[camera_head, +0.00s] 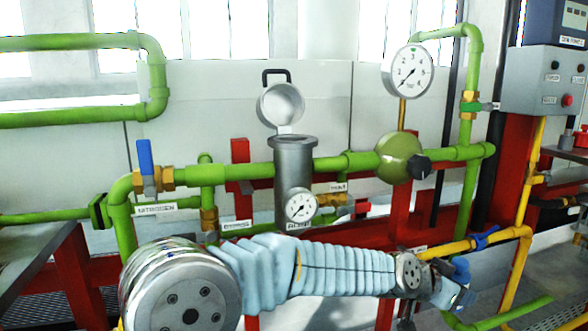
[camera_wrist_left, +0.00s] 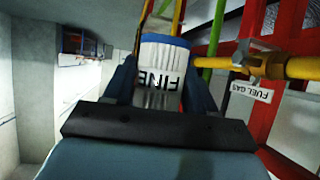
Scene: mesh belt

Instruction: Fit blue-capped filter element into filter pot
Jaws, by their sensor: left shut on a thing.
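The filter pot (camera_head: 294,180) is a grey upright cylinder on the green pipe, mid-picture in the head view. Its round lid (camera_head: 281,104), with a black handle, stands swung up above the open top. My left gripper (camera_wrist_left: 160,76) is shut on the filter element (camera_wrist_left: 160,96), a pale cylinder marked "FINE" with a blue cap band (camera_wrist_left: 166,40) at its far end. In the head view my left arm reaches right across the foreground, and its gripper end is low and right of the pot, partly hidden by the wrist. My right gripper is not in view.
A pressure gauge (camera_head: 408,72) and a green round vessel (camera_head: 398,158) stand right of the pot. A blue-handled valve (camera_head: 146,162) is on the left. Yellow fuel gas pipe (camera_wrist_left: 290,68) runs close to the held element. A grey control box (camera_head: 542,82) is at far right.

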